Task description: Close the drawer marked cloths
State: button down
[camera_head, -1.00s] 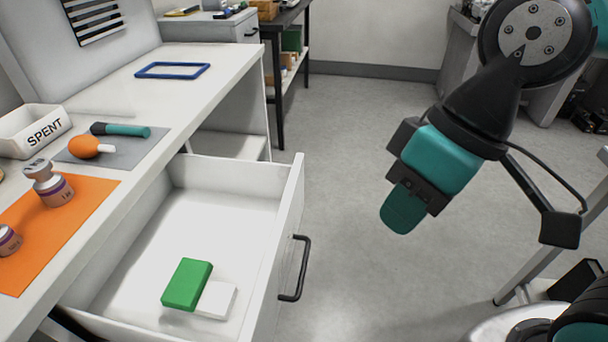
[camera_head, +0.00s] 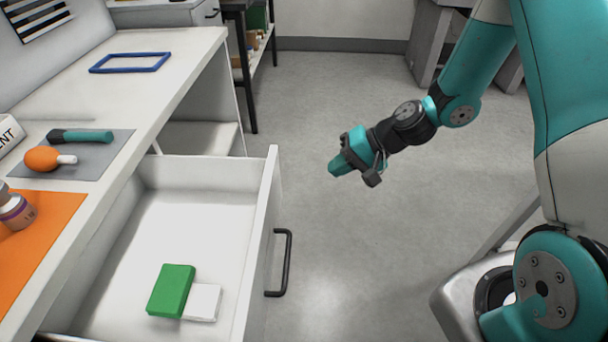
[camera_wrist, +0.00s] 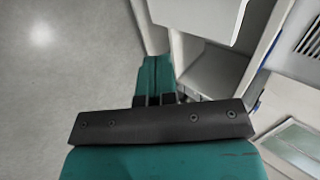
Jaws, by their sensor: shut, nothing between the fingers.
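A white drawer (camera_head: 270,196) stands pulled out from under the white table in the head view. Its dark bar handle (camera_head: 287,262) is on the outer face. Inside lie a green block (camera_head: 171,290) and a smaller white block (camera_head: 204,302), touching. No drawer label is readable. My gripper (camera_head: 336,168) is shut and empty, in the air to the right of the drawer front and apart from it. In the wrist view my gripper (camera_wrist: 153,72) points toward the floor and a white furniture edge (camera_wrist: 225,28), which may be the drawer.
The tabletop (camera_head: 190,62) holds a blue frame (camera_head: 130,62), a grey mat (camera_head: 105,162) with an orange bulb tool (camera_head: 42,158) and a teal-handled tool (camera_head: 85,136), and an orange mat (camera_head: 50,230) with a weight (camera_head: 16,212). The floor (camera_head: 330,110) is clear right of the drawer.

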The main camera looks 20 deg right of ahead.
aim_at(278, 190)
jog(key=x, duration=0.3)
jog(key=a+r+x, duration=0.1)
jog(key=x, duration=0.7)
jog(key=shift+w+a+r, duration=0.1)
jog(key=shift+w+a, duration=0.1)
jog(key=shift+a, duration=0.1)
jog(key=shift+w+a+p, duration=0.25)
jog(key=shift+a+p, duration=0.05)
jog(key=shift+a, duration=0.35)
jog(key=shift+w, duration=0.1)
